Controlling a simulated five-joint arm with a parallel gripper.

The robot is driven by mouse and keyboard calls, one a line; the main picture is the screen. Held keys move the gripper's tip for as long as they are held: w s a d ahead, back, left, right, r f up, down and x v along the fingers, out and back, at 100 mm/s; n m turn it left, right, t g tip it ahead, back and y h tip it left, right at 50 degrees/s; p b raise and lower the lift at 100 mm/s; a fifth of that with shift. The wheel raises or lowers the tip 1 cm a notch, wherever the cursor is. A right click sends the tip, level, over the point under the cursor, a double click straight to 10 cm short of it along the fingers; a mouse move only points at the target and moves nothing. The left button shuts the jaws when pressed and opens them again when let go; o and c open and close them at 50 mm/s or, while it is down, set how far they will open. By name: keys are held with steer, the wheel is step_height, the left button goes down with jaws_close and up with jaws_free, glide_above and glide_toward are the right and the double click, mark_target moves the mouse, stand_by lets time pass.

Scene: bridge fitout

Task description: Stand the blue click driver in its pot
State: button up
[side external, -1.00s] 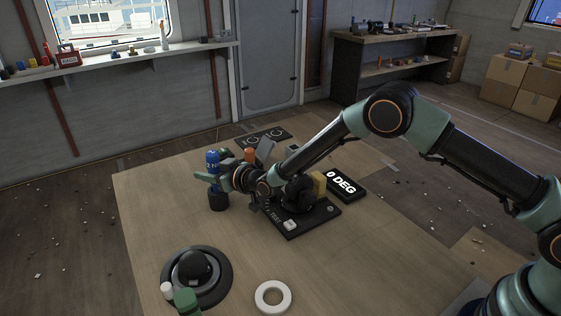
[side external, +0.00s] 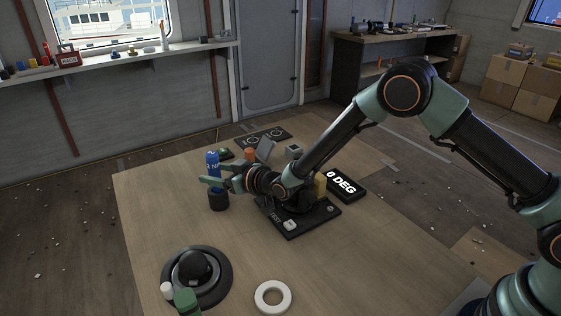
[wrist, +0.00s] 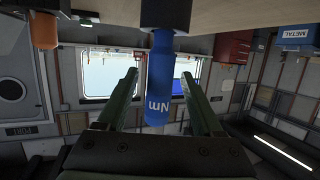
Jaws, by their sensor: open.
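The blue click driver (side external: 212,163) stands upright in its dark pot (side external: 218,202) at the table's far left. In the wrist view, which is upside down, the driver (wrist: 160,85) hangs from the dark pot (wrist: 168,14), its lower end hidden inside. White "Nm" lettering shows on it. My gripper (side external: 210,175) is open at the driver's height, coming from the right. In the wrist view my gripper's green fingers (wrist: 159,78) lie one on each side of the driver, with a gap visible on both sides.
A black base plate (side external: 292,222) lies under my wrist, with a "0 DEG" sign (side external: 346,184) to its right. An orange piece (side external: 249,154) stands behind. A black dome (side external: 194,268) and white ring (side external: 273,297) are in front. The middle left of the table is clear.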

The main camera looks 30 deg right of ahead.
steer(key=s+d+r+m+g+h, duration=0.2)
steer(key=s+d+r+g+h, duration=0.15)
steer(key=s+d+r, duration=1.1)
steer(key=s+d+r+m+g+h, duration=0.1)
steer(key=s+d, duration=0.3)
steer(key=s, duration=0.5)
steer(key=s+d+r+m+g, duration=0.1)
steer(key=s+d+g, duration=0.2)
steer(key=s, duration=0.7)
steer(key=shift+d+r+h, duration=0.35)
steer(key=shift+d, duration=0.7)
steer(key=shift+w+g, duration=0.1)
steer(key=shift+g, duration=0.15)
